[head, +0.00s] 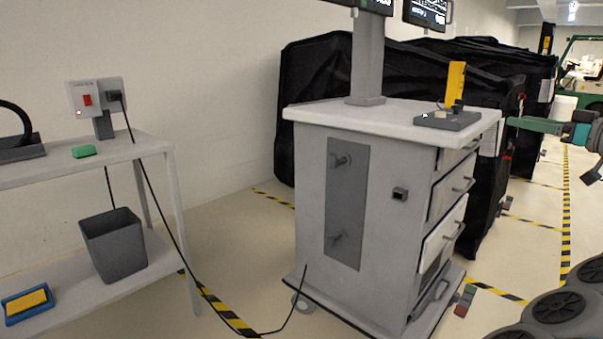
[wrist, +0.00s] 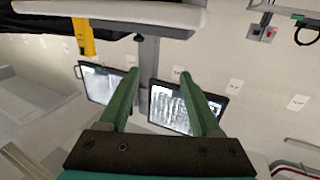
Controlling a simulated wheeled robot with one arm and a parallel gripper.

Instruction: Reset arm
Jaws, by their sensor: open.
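My gripper (head: 515,122) is at the right edge of the head view, its green fingers pointing left, just right of the cart's worktop (head: 345,117). In the wrist view my gripper (wrist: 160,73) shows two green fingers spread apart with nothing between them. It is open and empty. The wrist view looks upside down, with the worktop at the top and two lit monitors (wrist: 103,84) beyond the fingers. In the head view the arm enters from the right and is partly cut off.
The grey drawer cart (head: 310,190) carries a yellow device (head: 455,82) on a dark base and a monitor post (head: 367,55). Black covered carts (head: 310,75) stand behind. A shelf table (head: 60,170) at left holds a bin (head: 113,245). A black cable (head: 160,210) crosses to the floor.

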